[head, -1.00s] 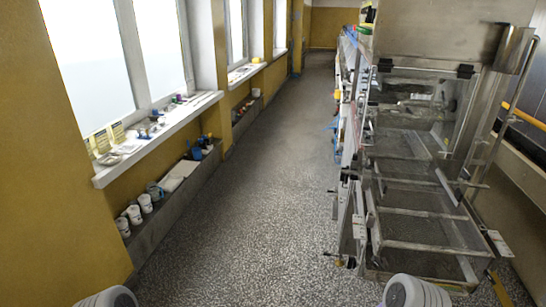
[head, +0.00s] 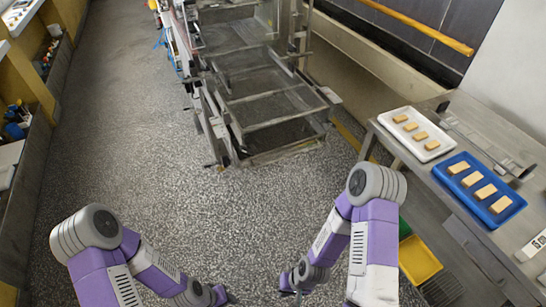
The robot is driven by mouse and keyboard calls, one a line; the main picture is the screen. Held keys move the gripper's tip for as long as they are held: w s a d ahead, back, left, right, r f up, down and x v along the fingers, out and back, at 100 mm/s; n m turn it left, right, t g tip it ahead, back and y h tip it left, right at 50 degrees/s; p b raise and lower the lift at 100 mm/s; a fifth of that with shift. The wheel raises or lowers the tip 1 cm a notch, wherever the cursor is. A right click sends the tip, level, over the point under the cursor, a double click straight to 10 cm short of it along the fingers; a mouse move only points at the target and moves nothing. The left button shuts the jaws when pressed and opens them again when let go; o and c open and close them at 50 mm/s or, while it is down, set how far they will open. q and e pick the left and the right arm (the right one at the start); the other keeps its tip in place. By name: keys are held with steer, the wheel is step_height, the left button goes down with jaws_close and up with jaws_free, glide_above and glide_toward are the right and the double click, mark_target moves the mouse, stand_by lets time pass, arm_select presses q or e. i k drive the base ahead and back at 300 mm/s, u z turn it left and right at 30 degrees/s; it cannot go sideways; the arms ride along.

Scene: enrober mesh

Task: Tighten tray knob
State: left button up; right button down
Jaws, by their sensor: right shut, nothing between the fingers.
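The steel enrober (head: 262,82) with its mesh trays stands at the upper middle of the head view. Its lower tray frame (head: 283,122) ends near the floor. I cannot make out the tray knob; the fittings along the machine's left side are too small to tell. My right gripper (head: 290,284) is low at the bottom middle, shut and empty, well apart from the machine. My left gripper (head: 229,297) is at the bottom edge, partly cut off, and its jaws are unclear.
A steel table (head: 440,185) at right bears a white tray (head: 393,115) and a blue tray (head: 438,172), each with several biscuits. A yellow bin (head: 418,262) stands below it. Speckled floor (head: 150,130) is clear between my arms and the enrober.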

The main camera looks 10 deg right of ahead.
mark_target(226, 162)
steer(key=z, duration=0.65)
steer(key=k, duration=0.65)
steer(key=u, duration=0.65)
steer(key=i, duration=0.4)
steer(key=u, duration=0.45)
steer(key=k, duration=0.55)
steer(key=u, duration=1.1)
steer(key=i, duration=0.85)
steer(key=z, duration=0.6)
steer(key=i, duration=0.7)
steer(key=z, duration=0.65)
